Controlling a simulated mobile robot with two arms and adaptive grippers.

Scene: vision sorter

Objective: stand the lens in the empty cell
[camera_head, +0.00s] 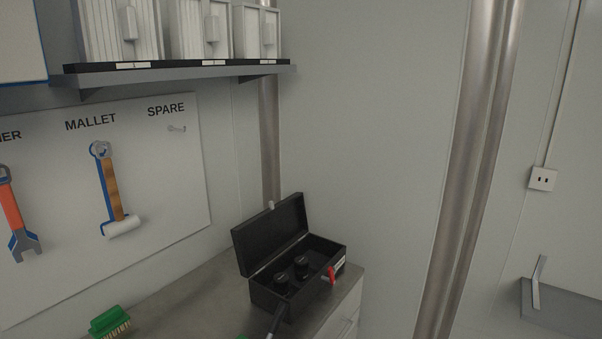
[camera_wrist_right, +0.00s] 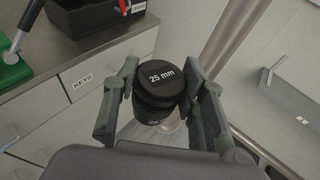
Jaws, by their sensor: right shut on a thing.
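My right gripper (camera_wrist_right: 168,92) is shut on a black lens (camera_wrist_right: 158,91) marked "25 mm" on its cap. It holds the lens in the air beside the counter front, with the cap facing the wrist camera. An open black case (camera_head: 268,298) stands on the counter in the head view, its lid tilted back. Two dark lenses stand upright in it, one nearer the front left (camera_head: 282,282) and one in the middle (camera_head: 302,267). The dark space behind them, towards the right, looks empty. The case's edge also shows in the right wrist view (camera_wrist_right: 72,6). Neither gripper shows in the head view.
A red latch (camera_head: 330,274) is on the case front. A tool board (camera_head: 150,180) and a shelf (camera_head: 180,74) are on the wall.

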